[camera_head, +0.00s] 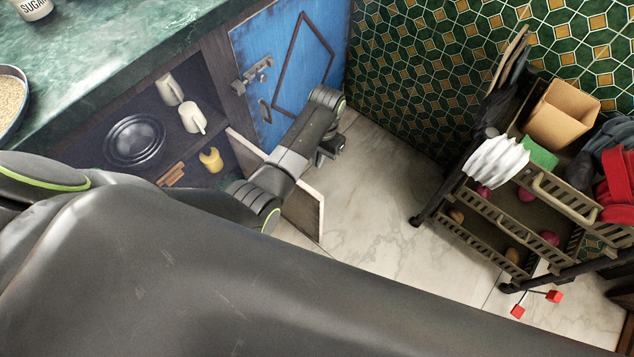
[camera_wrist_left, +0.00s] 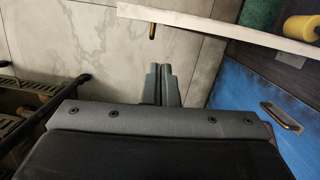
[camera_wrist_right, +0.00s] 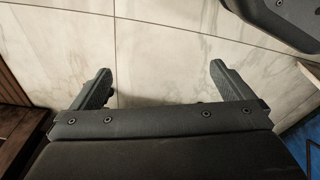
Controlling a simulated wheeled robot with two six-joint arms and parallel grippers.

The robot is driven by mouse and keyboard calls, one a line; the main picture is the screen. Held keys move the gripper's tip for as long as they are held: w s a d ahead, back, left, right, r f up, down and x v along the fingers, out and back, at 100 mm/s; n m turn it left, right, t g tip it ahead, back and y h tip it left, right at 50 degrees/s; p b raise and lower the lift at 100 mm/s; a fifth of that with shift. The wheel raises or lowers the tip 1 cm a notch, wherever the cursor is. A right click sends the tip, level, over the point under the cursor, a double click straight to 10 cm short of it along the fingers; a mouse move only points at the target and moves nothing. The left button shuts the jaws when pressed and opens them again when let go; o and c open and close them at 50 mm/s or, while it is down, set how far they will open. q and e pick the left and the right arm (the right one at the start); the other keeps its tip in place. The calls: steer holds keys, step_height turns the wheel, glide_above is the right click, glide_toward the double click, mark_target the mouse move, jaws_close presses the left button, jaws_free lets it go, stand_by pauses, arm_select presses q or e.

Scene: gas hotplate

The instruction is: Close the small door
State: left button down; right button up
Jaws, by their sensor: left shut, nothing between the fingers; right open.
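The small door (camera_head: 307,207) of the low cabinet stands open, swung out over the floor, and my left arm hides its middle. In the left wrist view its pale edge (camera_wrist_left: 220,26) crosses the top, with a brass handle (camera_wrist_left: 152,32) on its face. My left gripper (camera_head: 328,148) is shut and empty, low in front of the blue door (camera_head: 290,60). In the left wrist view its fingertips (camera_wrist_left: 161,84) are near the handle, apparently apart from the door. My right gripper (camera_wrist_right: 158,88) is open and empty above the floor; the head view does not show it.
The open cabinet holds dark plates (camera_head: 135,141), pale mugs (camera_head: 192,117) and a yellow mug (camera_head: 211,160). A green worktop (camera_head: 110,50) is above it. A rack with baskets (camera_head: 520,215) stands at the right. Marble floor (camera_head: 380,190) is free between the rack and the cabinet.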

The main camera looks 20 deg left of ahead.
arm_select(q)
steer(key=w+d+r+m, duration=0.1)
steer(key=w+d+r, duration=0.1)
steer(key=w+d, duration=0.1)
arm_select(e)
step_height(320, 180, down, 4)
steer(key=s, duration=0.3)
arm_select(q)
steer(key=s+a+f+b, duration=0.2)
steer(key=s+f, duration=0.4)
steer(key=f, duration=0.3)
steer(key=shift+s+f+g+y, duration=0.25)
steer(key=shift+f+g+y, duration=0.05)
steer(key=shift+f+g, duration=0.1)
arm_select(e)
steer(key=shift+w+a+r, duration=0.3)
steer(key=shift+w+r, duration=0.15)
steer(key=shift+r, duration=0.35)
steer(key=shift+w+a+r, duration=0.3)
steer(key=shift+w+r, duration=0.2)
steer(key=shift+r, duration=0.3)
steer(key=shift+w+a+r, duration=0.3)
steer(key=shift+w+r, duration=0.15)
steer(key=shift+r, duration=0.35)
